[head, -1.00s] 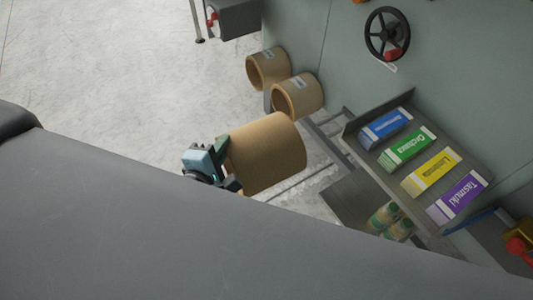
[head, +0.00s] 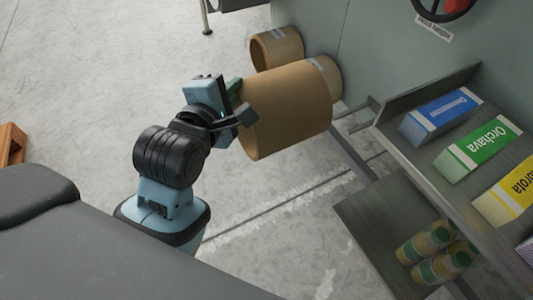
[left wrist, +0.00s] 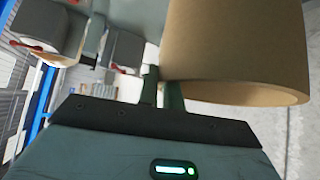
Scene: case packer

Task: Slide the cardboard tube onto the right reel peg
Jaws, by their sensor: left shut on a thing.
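A wide brown cardboard tube (head: 287,112) is held by my left gripper (head: 241,103), whose fingers pinch its near left rim. The tube is in the air, tilted in the picture. In the left wrist view the tube (left wrist: 237,45) fills the upper right, with the gripper fingers (left wrist: 162,92) at its lower left edge. Two labelled brown tubes sit against the green machine wall: the left one (head: 276,48) shows its open end, and the right one (head: 325,74) is mostly hidden behind the held tube. I see no bare reel peg. My right gripper is not in view.
A grey shelf (head: 428,98) with blue (head: 440,116), green (head: 485,150) and yellow (head: 515,195) cartons juts out at the right. A handwheel (head: 443,8) is on the wall. Concrete floor is open at the left.

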